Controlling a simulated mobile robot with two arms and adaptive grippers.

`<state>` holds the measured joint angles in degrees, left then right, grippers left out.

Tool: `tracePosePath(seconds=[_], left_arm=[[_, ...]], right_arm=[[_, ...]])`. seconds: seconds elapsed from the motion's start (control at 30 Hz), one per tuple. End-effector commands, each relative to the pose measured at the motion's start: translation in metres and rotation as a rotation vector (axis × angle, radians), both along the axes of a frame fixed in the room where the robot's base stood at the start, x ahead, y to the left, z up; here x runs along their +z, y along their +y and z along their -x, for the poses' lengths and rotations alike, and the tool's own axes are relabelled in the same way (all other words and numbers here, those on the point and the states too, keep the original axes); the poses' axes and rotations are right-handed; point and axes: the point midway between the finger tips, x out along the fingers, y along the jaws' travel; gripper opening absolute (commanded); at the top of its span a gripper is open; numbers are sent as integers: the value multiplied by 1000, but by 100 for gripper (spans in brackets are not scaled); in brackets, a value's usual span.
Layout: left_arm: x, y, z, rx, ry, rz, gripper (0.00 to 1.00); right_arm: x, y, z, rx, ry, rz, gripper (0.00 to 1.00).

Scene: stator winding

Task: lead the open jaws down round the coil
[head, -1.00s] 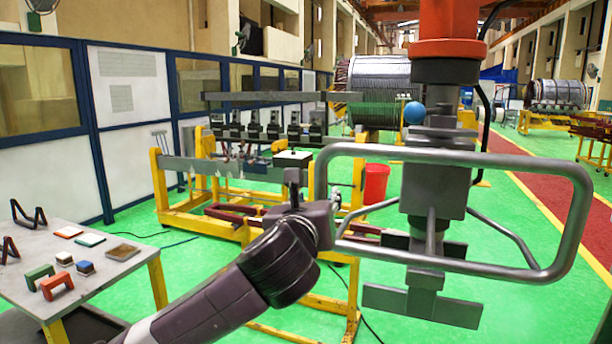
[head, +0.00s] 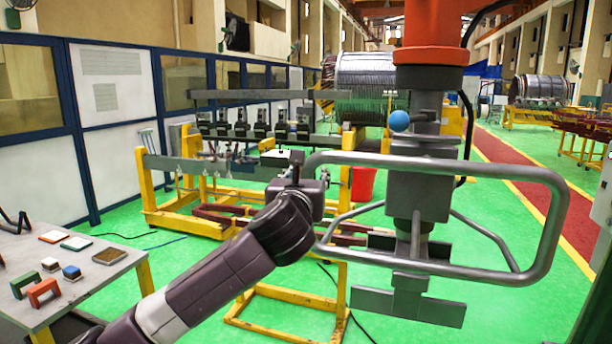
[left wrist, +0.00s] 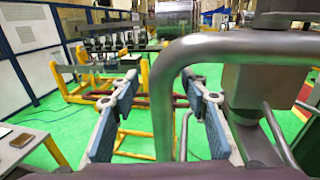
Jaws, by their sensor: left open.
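My left gripper (left wrist: 160,125) is open in the left wrist view, with a blue-grey jaw pad on each side and nothing held between them. In the head view its wrist is just left of a grey tube loop, and its jaws are mostly hidden. The grey tube loop (head: 551,225) hangs below an orange and black lifting device (head: 432,60). In the left wrist view the loop's upright (left wrist: 165,110) crosses the gap between the jaws; I cannot tell its depth against them. I cannot clearly pick out the coil. My right gripper is not in view.
A yellow stand (head: 150,190) with long grey bars (head: 265,94) and several black clamps is behind the arm. A grey table (head: 85,262) with small coloured blocks is at left. A large wound drum (head: 365,80) and a red bucket (head: 363,184) are behind.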

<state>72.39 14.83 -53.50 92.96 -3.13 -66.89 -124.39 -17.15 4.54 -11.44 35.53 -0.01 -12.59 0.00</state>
Motion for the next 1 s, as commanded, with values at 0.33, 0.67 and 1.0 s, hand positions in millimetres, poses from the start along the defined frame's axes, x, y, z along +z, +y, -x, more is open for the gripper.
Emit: tracePosePath(seconds=[0.33,0.67,1.0], left_arm=[[-1,0,0,0,0,1,23],[0,0,0,0,1,1,0],[0,0,0,0,1,1,8]], right_arm=[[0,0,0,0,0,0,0],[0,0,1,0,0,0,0],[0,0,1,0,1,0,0]])
